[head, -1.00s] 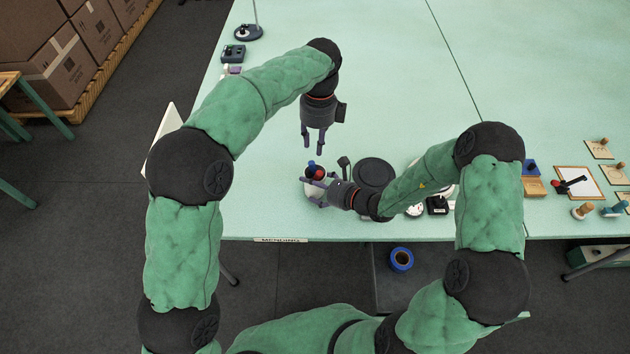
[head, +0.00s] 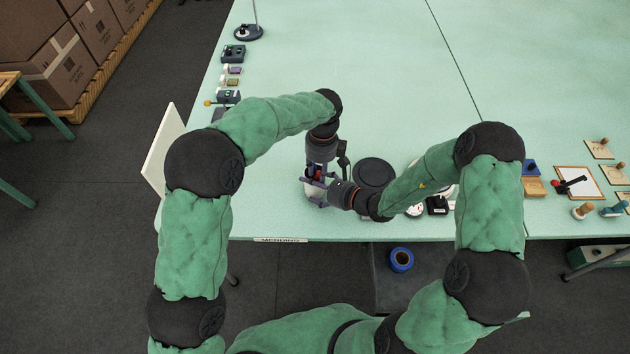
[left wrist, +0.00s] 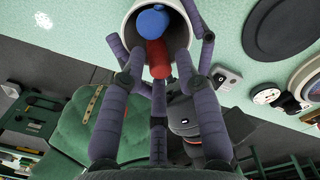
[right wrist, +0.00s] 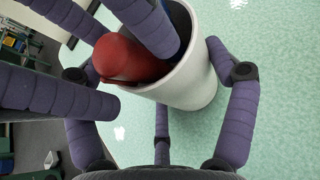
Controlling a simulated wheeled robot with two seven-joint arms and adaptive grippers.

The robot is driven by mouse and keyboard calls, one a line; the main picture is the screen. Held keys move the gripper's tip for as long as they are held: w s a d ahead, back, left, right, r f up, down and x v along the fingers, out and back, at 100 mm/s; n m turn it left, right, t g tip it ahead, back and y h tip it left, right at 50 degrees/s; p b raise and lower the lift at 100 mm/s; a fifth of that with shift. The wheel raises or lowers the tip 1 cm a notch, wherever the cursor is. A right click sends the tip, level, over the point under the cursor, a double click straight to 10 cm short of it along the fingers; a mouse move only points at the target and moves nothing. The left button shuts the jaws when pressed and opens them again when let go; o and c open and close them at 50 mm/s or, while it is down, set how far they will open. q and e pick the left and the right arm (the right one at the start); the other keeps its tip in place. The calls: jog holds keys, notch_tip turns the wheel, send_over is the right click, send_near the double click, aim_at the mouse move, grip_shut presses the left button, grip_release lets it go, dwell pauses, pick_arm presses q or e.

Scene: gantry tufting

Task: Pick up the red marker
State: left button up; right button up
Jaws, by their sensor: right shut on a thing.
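A white cup (right wrist: 192,88) holds a red marker (right wrist: 125,57) and a blue marker (left wrist: 150,20), both with thick rounded tops. My right gripper (head: 318,193) is shut on the cup, its fingers on either side of the wall in the right wrist view (right wrist: 225,62). My left gripper (head: 318,178) points down at the cup's mouth. In the left wrist view, its fingers (left wrist: 156,62) are spread around the red marker (left wrist: 158,58), with gaps at the sides. The fingers partly hide the markers in the head view.
A dark round disc (head: 374,173) lies right of the cup. Small devices (head: 232,54) line the table's left edge. A framed board (head: 579,183) and wooden pieces stand at the right. Blue tape (head: 401,259) lies below the front edge. The table's far middle is clear.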

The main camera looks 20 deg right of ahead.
aim_at(315, 177)
pick_arm(q)
jog(key=shift+f, duration=0.25)
pick_arm(e)
jog(key=shift+s+a+f, duration=0.1)
jog(key=shift+s+f, duration=0.1)
jog(key=shift+f, duration=0.05)
pick_arm(q)
jog(key=c, duration=0.6)
pick_arm(e)
jog(key=shift+r, duration=0.1)
pick_arm(q)
jog(key=shift+r+p, duration=2.3)
jog(key=shift+r, duration=4.95)
pick_arm(e)
jog(key=shift+w+r, duration=0.2)
jog(key=shift+r, duration=2.15)
jog(key=o, duration=1)
